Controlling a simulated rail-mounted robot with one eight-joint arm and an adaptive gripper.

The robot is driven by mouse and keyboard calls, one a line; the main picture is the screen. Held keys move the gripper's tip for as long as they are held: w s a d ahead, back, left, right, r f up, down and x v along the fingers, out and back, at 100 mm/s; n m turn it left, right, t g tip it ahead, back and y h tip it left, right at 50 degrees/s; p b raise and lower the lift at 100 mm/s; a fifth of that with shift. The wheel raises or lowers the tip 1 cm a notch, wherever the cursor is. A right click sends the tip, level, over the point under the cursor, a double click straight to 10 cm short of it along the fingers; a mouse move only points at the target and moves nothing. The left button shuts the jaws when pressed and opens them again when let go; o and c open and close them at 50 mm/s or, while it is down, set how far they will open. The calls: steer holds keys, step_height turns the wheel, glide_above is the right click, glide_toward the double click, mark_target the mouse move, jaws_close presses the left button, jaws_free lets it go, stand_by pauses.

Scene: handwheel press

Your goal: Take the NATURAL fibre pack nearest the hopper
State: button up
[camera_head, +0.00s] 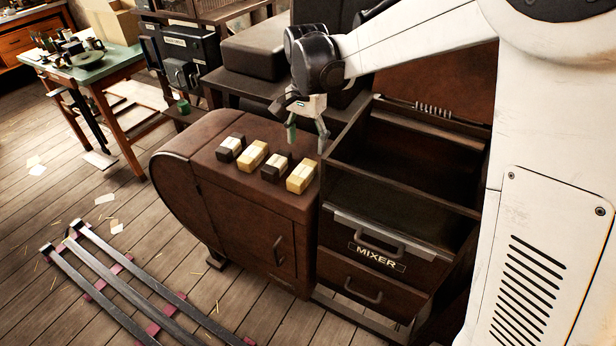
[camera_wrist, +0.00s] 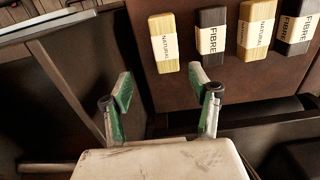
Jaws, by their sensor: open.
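Two pale yellow NATURAL packs and two dark FIBRE packs lie in an alternating row on the brown cabinet top (camera_head: 215,125). The NATURAL pack nearest the open mixer bin (camera_head: 395,195), which looks like the hopper, is the rightmost pack (camera_head: 300,177). In the wrist view, this pack (camera_wrist: 163,43) is leftmost, with its label readable. The other NATURAL pack (camera_head: 252,156) lies between the dark packs. My gripper (camera_head: 306,138) is open and empty, above and behind the rightmost pack in the head view. In the wrist view, the pack lies beyond my green-padded fingertips (camera_wrist: 160,85), apart from them.
Dark FIBRE packs (camera_head: 274,168) (camera_head: 231,148) flank the other NATURAL pack closely. The mixer bin's raised wall stands right of the cabinet top. Dark machinery (camera_head: 258,55) stands behind. The cabinet top left of the row is clear.

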mark_target(302, 171)
steer(key=f, duration=0.6)
steer(key=shift+w+a+f, duration=0.15)
steer(key=shift+a+f, duration=0.05)
steer(key=f, duration=0.2)
steer(key=a+f, duration=0.1)
steer(key=f, duration=0.1)
steer(key=shift+f+p, duration=0.1)
steer(key=shift+p, duration=0.3)
steer(key=shift+d+f, duration=0.1)
steer(key=shift+f, duration=0.55)
steer(key=shift+c, duration=0.5)
steer(key=c, duration=1.2)
steer(key=shift+o, duration=0.2)
steer(key=shift+r, duration=0.15)
